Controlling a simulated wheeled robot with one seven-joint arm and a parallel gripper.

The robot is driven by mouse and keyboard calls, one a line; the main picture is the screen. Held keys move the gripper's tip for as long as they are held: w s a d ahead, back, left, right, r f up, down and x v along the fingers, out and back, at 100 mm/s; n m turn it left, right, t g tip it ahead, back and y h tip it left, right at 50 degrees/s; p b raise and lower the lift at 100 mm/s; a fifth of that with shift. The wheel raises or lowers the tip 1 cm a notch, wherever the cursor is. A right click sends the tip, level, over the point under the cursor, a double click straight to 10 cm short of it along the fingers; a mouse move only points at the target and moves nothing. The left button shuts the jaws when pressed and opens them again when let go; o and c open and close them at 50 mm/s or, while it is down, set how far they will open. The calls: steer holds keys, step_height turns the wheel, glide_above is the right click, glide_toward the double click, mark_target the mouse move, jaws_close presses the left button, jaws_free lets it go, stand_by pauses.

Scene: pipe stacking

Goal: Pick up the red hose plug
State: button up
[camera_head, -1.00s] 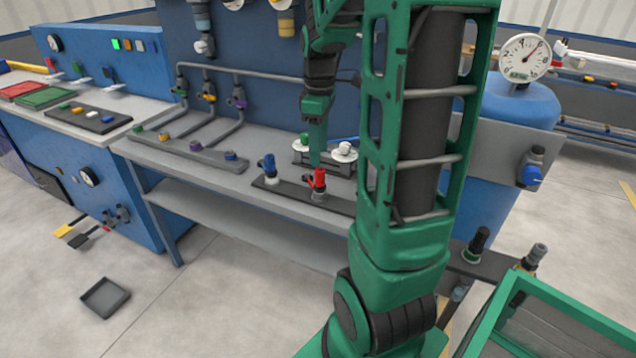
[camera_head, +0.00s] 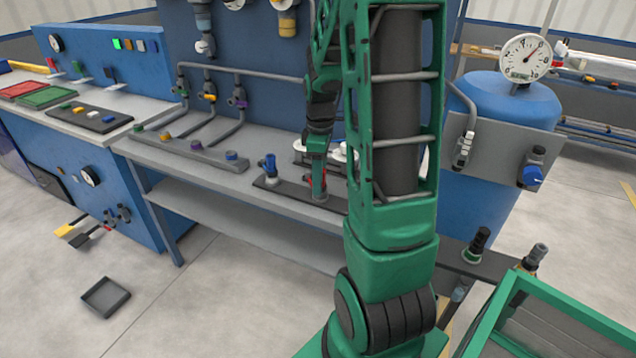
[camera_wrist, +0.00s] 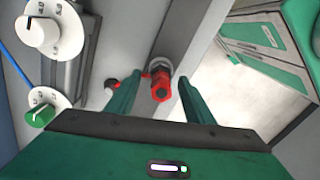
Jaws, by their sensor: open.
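The red hose plug (camera_wrist: 161,88) sits upright in a grey socket on a dark rail (camera_wrist: 190,22). In the wrist view it lies between the two green fingers of my gripper (camera_wrist: 152,100), with a visible gap on the right side. My gripper is open. In the head view my gripper (camera_head: 318,178) points down at the rail, and the red plug (camera_head: 311,184) is mostly hidden behind its fingers.
A blue plug (camera_head: 268,165) stands left of the red one on the same rail. White dials (camera_wrist: 42,32) stand on a block close behind. A valve rail (camera_head: 190,147) lies further left on the bench. The bench front edge is near.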

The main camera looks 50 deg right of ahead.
steer(key=shift+f, duration=0.55)
jaws_close()
steer(key=shift+r, duration=0.15)
steer(key=shift+r, duration=0.65)
step_height(320, 180, up, 3)
steer(key=shift+f, duration=0.15)
steer(key=s+a+r, duration=0.1)
steer(key=a+r, duration=0.5)
steer(key=a, duration=0.5)
steer(key=shift+s+a+r, duration=0.3)
steer(key=shift+s+r, duration=0.05)
steer(key=shift+r, duration=0.05)
